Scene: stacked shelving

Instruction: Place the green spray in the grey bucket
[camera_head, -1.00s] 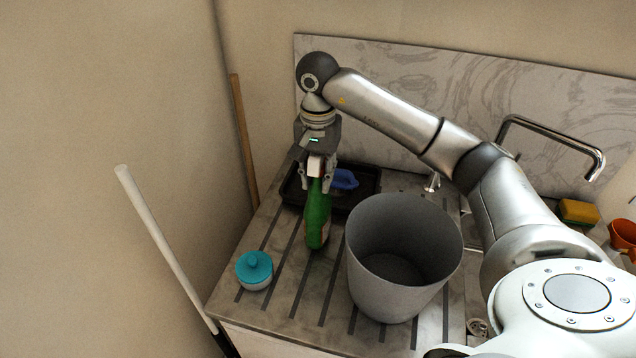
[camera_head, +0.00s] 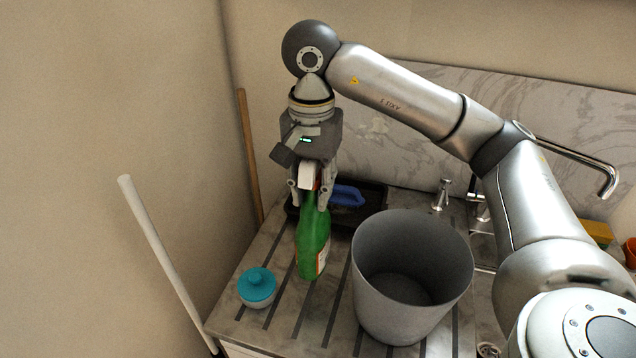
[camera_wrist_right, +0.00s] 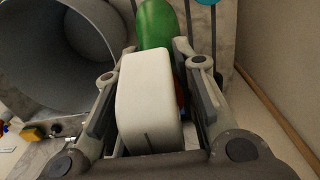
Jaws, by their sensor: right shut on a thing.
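The green spray (camera_head: 313,243) is an upright green bottle with a white head and a label. My right gripper (camera_head: 309,200) points down and is shut on it near its top. The bottle is left of the bucket and seems raised off the worktop, though the gap beneath it is hard to judge. The grey bucket (camera_head: 385,308) stands upright on the worktop and looks empty. In the right wrist view the bottle's green body (camera_wrist_right: 157,22) and white head (camera_wrist_right: 150,95) show between the fingers, with the bucket (camera_wrist_right: 20,75) at upper left. My left gripper is out of view.
A teal-lidded pot (camera_head: 257,287) stands left of the bucket. Behind the bottle is a dark tray (camera_head: 372,197) with a blue item (camera_head: 347,195). A tap (camera_head: 590,165) and a yellow sponge (camera_head: 597,231) are at the right. A white pole (camera_head: 160,245) leans at the left.

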